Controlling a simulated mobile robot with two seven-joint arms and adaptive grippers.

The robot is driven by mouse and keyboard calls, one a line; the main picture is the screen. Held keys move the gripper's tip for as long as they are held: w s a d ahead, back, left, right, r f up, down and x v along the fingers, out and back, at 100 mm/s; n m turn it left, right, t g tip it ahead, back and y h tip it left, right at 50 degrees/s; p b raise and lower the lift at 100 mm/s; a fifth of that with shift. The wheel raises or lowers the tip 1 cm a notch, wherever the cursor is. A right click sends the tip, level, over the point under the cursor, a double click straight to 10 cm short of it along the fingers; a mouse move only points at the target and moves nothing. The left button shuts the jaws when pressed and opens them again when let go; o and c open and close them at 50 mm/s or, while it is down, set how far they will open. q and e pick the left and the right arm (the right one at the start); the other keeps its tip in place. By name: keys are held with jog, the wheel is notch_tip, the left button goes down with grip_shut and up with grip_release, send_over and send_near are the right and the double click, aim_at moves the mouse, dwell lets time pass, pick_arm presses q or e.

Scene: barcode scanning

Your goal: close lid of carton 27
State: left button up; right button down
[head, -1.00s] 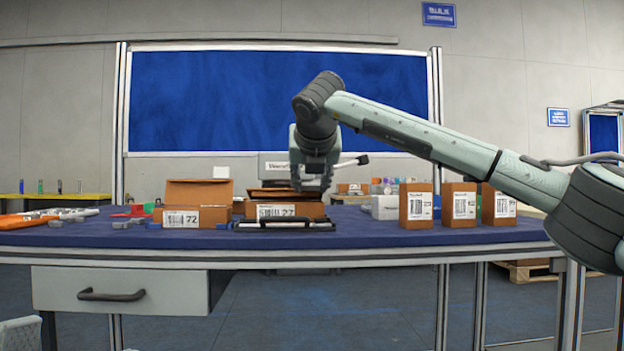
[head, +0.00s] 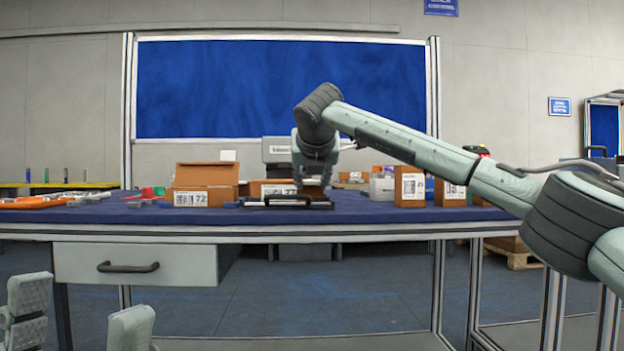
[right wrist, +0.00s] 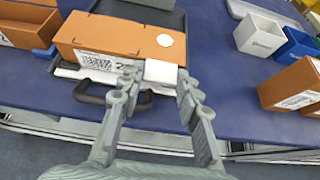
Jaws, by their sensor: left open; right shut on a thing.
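Carton 27 (head: 272,188) is a brown box on the blue table, its front label partly hidden by my right gripper in the head view. In the right wrist view carton 27 (right wrist: 120,36) has a flat orange-brown top with a white round sticker; I cannot tell if the lid is fully flush. My right gripper (head: 313,182) is at the carton's right front. In the right wrist view its fingers (right wrist: 155,82) close around a small white object (right wrist: 160,72) by the carton's front right corner. My left gripper (head: 82,312) is open and empty, low in front of the table.
Carton 72 (head: 205,184) stands to the left with its lid raised. A dark holder with a handle (right wrist: 115,98) lies under carton 27. More labelled cartons (head: 409,187) stand to the right, with white and blue bins (right wrist: 258,36) behind. Bare table lies between.

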jog(key=shift+f, duration=0.95)
jog(key=c, duration=1.5)
grip_release()
jog(key=shift+a, duration=0.1)
jog(key=o, duration=0.5)
jog(key=shift+w+f, duration=0.1)
jog(key=shift+w, duration=0.15)
jog(key=shift+c, duration=0.2)
jog(key=shift+s+r, duration=0.1)
jog(key=shift+r, duration=0.2)
jog(key=shift+s+r, duration=0.3)
jog(key=shift+s, duration=0.05)
jog(key=v, duration=1.1)
